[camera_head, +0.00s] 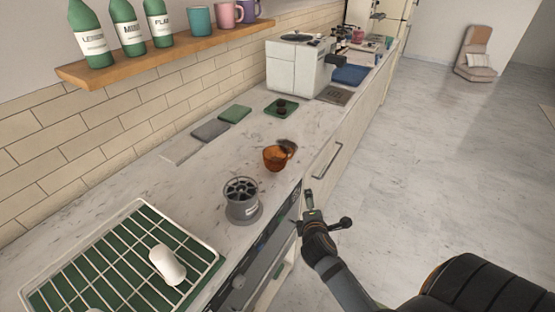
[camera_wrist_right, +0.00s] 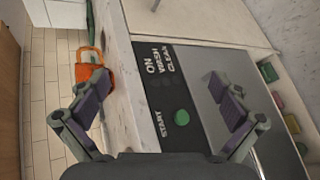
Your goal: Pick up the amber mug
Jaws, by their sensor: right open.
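The amber mug (camera_head: 275,158) stands upright on the marble counter near its front edge. It also shows as an orange shape in the right wrist view (camera_wrist_right: 84,72), partly hidden behind one finger. My right gripper (camera_head: 327,210) is open and empty, out in front of the counter, to the right of and nearer than the mug. In the right wrist view its two fingers (camera_wrist_right: 158,85) are spread wide, with the appliance's control panel beyond them. My left gripper is not in view.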

